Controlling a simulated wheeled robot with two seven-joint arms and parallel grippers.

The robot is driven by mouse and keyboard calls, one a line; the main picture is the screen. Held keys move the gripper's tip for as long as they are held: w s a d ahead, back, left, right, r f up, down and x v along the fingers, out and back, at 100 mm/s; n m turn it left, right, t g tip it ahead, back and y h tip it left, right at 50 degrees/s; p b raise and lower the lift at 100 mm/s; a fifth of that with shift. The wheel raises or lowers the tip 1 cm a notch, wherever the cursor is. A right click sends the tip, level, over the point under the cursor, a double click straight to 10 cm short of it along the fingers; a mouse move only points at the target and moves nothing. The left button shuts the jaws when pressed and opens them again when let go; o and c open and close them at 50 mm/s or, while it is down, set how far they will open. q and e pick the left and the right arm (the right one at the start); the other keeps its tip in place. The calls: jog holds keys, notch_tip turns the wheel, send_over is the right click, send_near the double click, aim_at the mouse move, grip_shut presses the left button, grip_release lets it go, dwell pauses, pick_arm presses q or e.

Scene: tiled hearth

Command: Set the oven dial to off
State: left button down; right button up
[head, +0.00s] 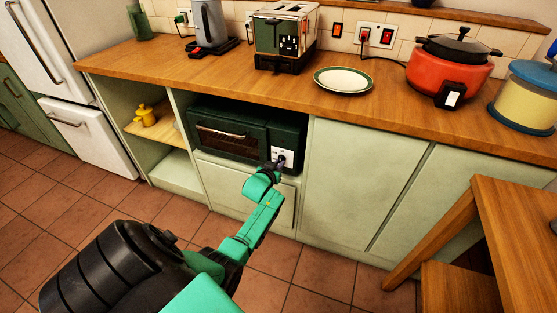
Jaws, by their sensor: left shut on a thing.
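The dark green oven (230,130) sits in an open bay under the wooden counter, with its door closed. Its white control panel (289,153) is at the right end of the front. My left gripper (279,166) is at this panel, shut on the oven dial (281,160). The fingers and their small size in the picture hide most of the dial, so I cannot read its setting. My right gripper is not in view.
The counter (220,75) above holds a kettle (209,25), a toaster (284,35), a plate (343,80) and a red cooker (447,75). A wooden table (520,220) stands at the right. The tiled floor before the oven is clear.

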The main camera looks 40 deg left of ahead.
pick_arm(q)
jog(key=shift+d+f, duration=0.1)
jog(key=c, duration=0.9)
grip_release()
jog(key=p+v, duration=0.4)
jog(key=v, duration=1)
jog(key=shift+s+p, duration=0.25)
jog(key=shift+p, duration=0.15)
jog(key=shift+d, duration=0.1)
